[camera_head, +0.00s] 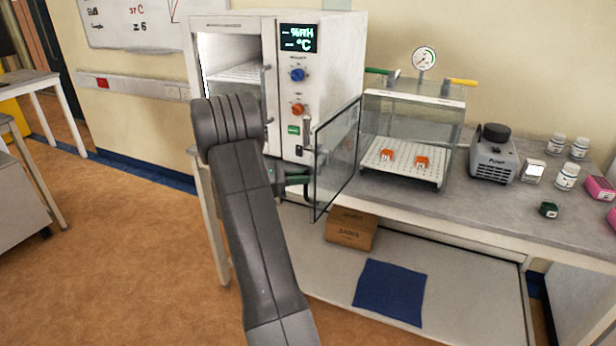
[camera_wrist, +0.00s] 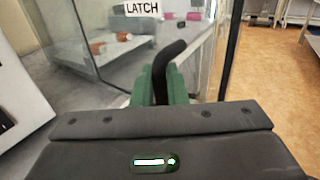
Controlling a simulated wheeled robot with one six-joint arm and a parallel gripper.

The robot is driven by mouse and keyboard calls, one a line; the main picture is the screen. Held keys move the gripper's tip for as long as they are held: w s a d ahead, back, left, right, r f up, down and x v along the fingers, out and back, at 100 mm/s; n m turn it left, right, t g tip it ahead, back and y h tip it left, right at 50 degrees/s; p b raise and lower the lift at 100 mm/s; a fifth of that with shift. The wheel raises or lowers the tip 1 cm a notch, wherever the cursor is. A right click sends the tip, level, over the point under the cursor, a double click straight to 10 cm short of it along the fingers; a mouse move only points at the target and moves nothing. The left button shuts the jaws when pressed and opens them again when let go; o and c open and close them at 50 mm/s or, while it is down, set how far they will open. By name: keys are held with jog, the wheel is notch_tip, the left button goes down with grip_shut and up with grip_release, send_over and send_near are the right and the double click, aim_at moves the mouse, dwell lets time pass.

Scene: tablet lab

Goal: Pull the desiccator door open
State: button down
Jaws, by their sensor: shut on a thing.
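The desiccator (camera_head: 415,118) is a clear box on the bench with a white perforated shelf inside. Its dark-framed glass door (camera_head: 338,155) stands swung out from the left front edge, so the front is open. My gripper (camera_head: 294,179) is at the door's outer edge, partly hidden behind my arm in the head view. In the wrist view its green fingers (camera_wrist: 163,88) are shut on the black curved door handle (camera_wrist: 172,56).
Two orange items (camera_head: 422,162) sit on the desiccator shelf. A white oven-like cabinet (camera_head: 335,60) stands left, its own door open. A pump (camera_head: 494,155) and several bottles stand right. A cardboard box (camera_head: 351,229) and blue mat (camera_head: 390,291) lie below the bench.

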jog(key=shift+w+a+r, duration=0.1)
jog(key=shift+w, duration=0.05)
jog(key=c, duration=1.5)
grip_release()
jog(key=shift+d, duration=0.2)
jog(key=shift+c, duration=0.2)
jog(key=shift+a, duration=0.2)
jog(key=s+a+b, duration=0.1)
jog(key=a, duration=1.2)
jog(key=shift+s+a, duration=0.2)
jog(key=shift+a, duration=0.05)
jog(key=shift+d, duration=0.1)
